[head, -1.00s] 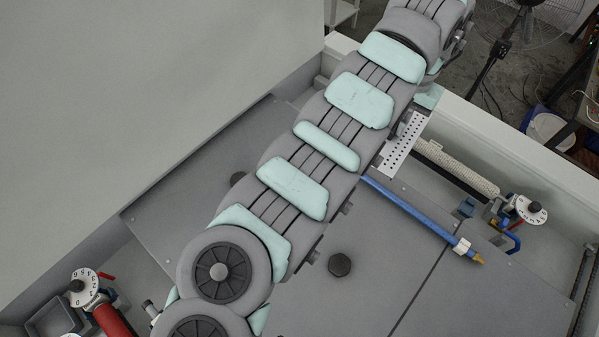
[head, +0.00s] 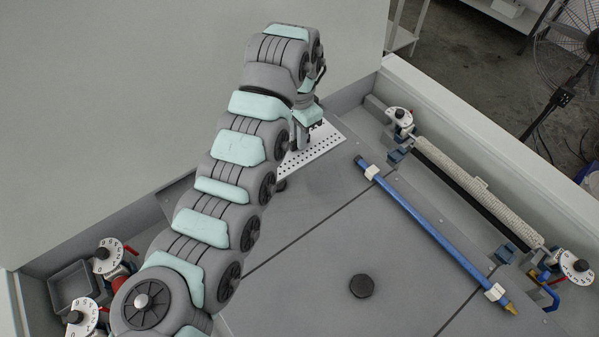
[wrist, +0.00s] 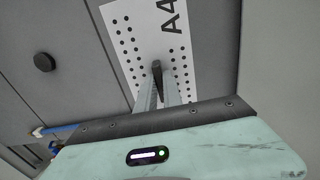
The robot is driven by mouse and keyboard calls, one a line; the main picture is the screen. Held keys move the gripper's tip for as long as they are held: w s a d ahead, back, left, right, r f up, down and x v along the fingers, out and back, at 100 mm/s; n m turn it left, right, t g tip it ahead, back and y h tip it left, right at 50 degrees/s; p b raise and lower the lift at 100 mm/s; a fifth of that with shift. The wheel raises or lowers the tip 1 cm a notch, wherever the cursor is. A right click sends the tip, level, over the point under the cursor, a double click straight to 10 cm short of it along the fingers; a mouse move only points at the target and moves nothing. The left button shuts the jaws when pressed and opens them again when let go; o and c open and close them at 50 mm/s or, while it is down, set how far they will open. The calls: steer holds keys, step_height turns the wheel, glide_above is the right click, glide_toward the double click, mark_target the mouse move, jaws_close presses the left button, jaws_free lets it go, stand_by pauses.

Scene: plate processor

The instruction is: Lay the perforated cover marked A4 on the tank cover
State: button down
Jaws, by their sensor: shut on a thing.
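The perforated cover (head: 322,150) is a white plate with rows of black holes. In the wrist view the perforated cover (wrist: 143,22) shows the mark A4 beside the holes. My gripper (head: 303,140) is shut on it; in the wrist view the fingers (wrist: 157,88) close at a small dark upright piece on the plate. The arm hides part of the plate in the head view. The tank cover (head: 310,245) is a flat grey panel with a black knob (head: 361,286). The plate is over its far part; I cannot tell whether they touch.
A blue rod (head: 425,228) with white clips lies along the right side. Beyond it is a whitish ribbed roller (head: 470,185). Dials stand at the right (head: 577,266) and left (head: 109,255). A tall grey wall (head: 120,100) rises at the left.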

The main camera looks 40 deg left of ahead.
step_height(320, 180, down, 15)
steer(key=shift+f+p, duration=0.15)
steer(key=shift+p, duration=0.45)
steer(key=shift+f, duration=0.15)
steer(key=c, duration=1.5)
jaws_free()
step_height(320, 180, up, 11)
steer(key=shift+a+r+b, duration=0.1)
steer(key=shift+r+b, duration=0.1)
steer(key=shift+b, duration=0.6)
steer(key=shift+r, duration=0.45)
